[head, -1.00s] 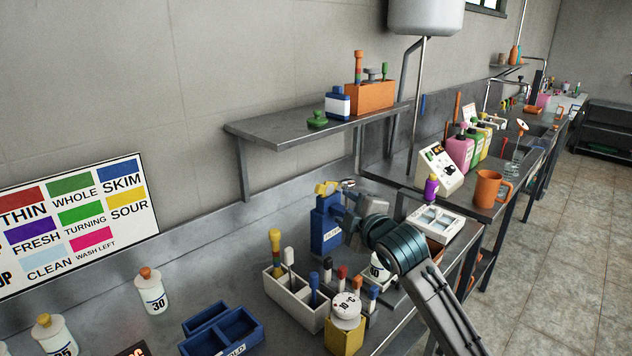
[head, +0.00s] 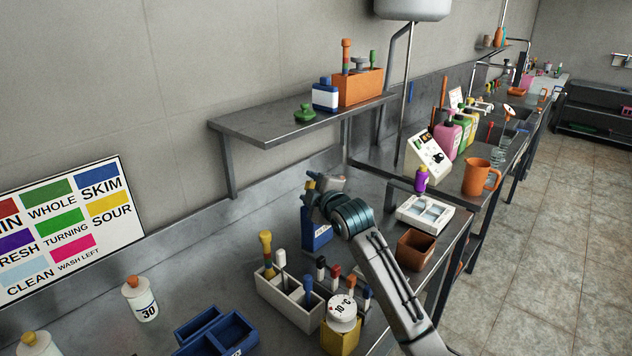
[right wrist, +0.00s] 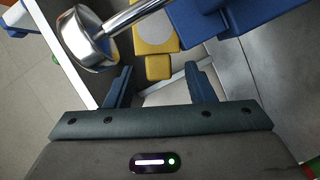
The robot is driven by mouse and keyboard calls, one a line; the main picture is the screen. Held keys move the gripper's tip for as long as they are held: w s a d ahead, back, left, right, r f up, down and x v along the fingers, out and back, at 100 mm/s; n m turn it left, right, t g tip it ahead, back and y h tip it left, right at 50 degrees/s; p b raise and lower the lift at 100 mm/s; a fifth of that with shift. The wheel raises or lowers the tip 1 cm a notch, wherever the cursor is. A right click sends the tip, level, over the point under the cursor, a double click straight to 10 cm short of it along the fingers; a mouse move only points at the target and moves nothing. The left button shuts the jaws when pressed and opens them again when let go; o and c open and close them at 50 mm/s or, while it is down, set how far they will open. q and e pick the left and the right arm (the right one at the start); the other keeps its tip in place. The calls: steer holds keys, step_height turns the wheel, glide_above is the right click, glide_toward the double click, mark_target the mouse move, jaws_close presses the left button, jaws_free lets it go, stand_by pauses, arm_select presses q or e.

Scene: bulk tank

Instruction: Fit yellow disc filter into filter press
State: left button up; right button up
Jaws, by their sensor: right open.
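In the right wrist view a yellow piece with a pale round face and a small yellow tab (right wrist: 158,67) lies just beyond my fingertips; it looks like the yellow disc filter. My right gripper (right wrist: 159,84) is open and empty, the tab between and ahead of its fingers. In the head view my right gripper (head: 314,192) is at the top of a blue box (head: 317,238), with a little yellow showing there. The gripper and arm hide much of it. I cannot tell which thing is the filter press. My left gripper is not in view.
A shiny metal cup with a long handle (right wrist: 85,40) is close to my left-hand finger in the wrist view. A white caddy (head: 290,298), a dial on a yellow block (head: 342,318) and a brown tub (head: 417,248) stand nearby. A shelf (head: 300,122) overhangs behind.

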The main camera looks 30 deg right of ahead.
steer(key=shift+w+f, duration=0.15)
steer(key=shift+w, duration=0.75)
steer(key=shift+s, duration=0.1)
jaws_close()
